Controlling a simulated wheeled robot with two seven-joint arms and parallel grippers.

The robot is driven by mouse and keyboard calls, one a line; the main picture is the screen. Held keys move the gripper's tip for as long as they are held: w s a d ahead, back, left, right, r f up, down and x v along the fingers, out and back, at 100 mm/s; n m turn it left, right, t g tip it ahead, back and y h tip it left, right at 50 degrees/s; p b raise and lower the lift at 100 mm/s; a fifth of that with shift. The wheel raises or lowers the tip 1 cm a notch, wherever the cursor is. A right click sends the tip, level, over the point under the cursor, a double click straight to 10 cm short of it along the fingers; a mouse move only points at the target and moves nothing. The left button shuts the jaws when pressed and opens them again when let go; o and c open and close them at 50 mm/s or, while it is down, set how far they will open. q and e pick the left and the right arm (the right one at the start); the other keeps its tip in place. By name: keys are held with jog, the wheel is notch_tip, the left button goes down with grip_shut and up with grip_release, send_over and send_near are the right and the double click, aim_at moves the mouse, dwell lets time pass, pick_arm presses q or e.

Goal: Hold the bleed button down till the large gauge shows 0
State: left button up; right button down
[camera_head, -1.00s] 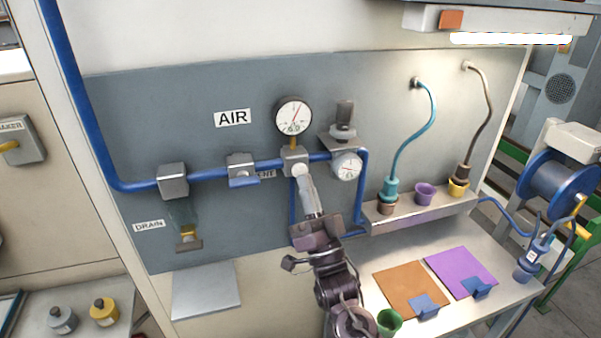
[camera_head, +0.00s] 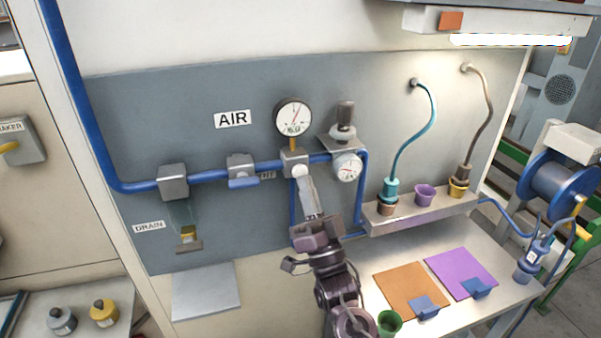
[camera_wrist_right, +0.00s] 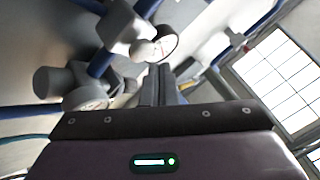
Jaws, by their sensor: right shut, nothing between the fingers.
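The large gauge (camera_head: 293,117) is a round white dial with a red needle slanting up and to the right. Its numbers are too small to read. Below it, a grey block (camera_head: 289,157) on the blue pipe carries a pale round button (camera_head: 299,170). My right gripper (camera_head: 303,179) is shut and empty, its fingertips at or just below the button. I cannot tell whether the button is pressed in. My left gripper is not in view.
A small gauge (camera_head: 347,167) and regulator (camera_head: 343,130) sit right of the block. A valve (camera_head: 242,169) with a blue handle is to the left. A shelf (camera_head: 420,215) with several cups stands to the right, above orange and purple mats.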

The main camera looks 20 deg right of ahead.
jog(key=shift+w, duration=0.1)
dwell(0.7)
jog(key=shift+w, duration=0.35)
jog(key=shift+w+b, duration=0.5)
jog(key=shift+b, duration=0.05)
dwell(0.6)
jog(key=shift+s, duration=0.15)
dwell(3.6)
jog(key=shift+s, duration=0.8)
jog(key=s+p, duration=0.1)
jog(key=s, duration=0.4)
jog(key=shift+d, duration=0.1)
jog(key=shift+w, duration=0.1)
